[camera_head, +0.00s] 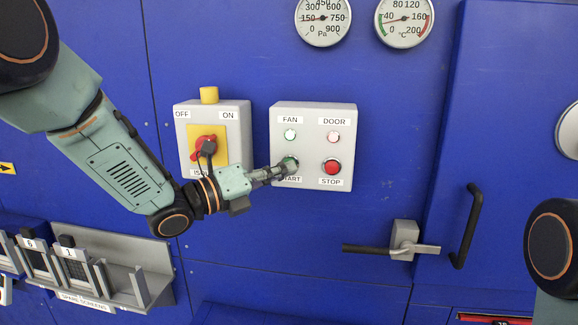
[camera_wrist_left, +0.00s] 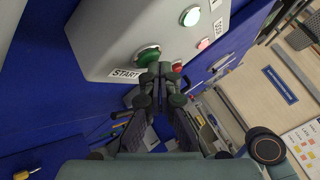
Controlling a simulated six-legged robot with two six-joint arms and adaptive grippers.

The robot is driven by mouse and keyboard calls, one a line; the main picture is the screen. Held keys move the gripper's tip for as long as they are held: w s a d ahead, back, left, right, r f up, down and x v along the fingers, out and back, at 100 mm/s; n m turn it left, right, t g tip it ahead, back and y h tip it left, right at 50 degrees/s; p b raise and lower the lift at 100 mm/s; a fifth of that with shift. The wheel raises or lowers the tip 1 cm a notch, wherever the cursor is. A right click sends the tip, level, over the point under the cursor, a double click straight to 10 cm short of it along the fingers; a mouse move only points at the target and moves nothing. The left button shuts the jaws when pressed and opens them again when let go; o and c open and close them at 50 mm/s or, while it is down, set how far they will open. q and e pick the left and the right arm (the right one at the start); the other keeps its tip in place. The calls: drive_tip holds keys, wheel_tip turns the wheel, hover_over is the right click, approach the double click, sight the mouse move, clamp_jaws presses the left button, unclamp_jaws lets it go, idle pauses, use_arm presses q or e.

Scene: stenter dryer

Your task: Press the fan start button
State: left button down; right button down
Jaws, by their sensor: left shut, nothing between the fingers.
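The grey control box (camera_head: 312,110) on the blue wall carries a green START button (camera_head: 291,161), partly hidden behind my left gripper (camera_head: 280,171). The green button (camera_wrist_left: 148,54) shows clearly in the left wrist view, with its START label beside it. My left gripper (camera_wrist_left: 161,71) is shut and empty, its fingertips right by the button. I cannot tell whether they touch it. The FAN lamp (camera_head: 290,135) above is pale green. My right gripper is out of view.
The red STOP button (camera_head: 332,166) sits right of START, under the pinkish DOOR lamp (camera_head: 333,137). A grey isolator box (camera_head: 240,125) with a red knob (camera_head: 203,143) is at left. A door lever (camera_head: 392,249) and spare screens rack (camera_head: 110,262) are lower.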

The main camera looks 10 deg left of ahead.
use_arm(q)
drive_tip(key=shift+s+a, duration=0.1)
drive_tip(key=shift+s, duration=0.7)
drive_tip(key=shift+s+b, duration=0.75)
drive_tip(key=shift+s, duration=1.75)
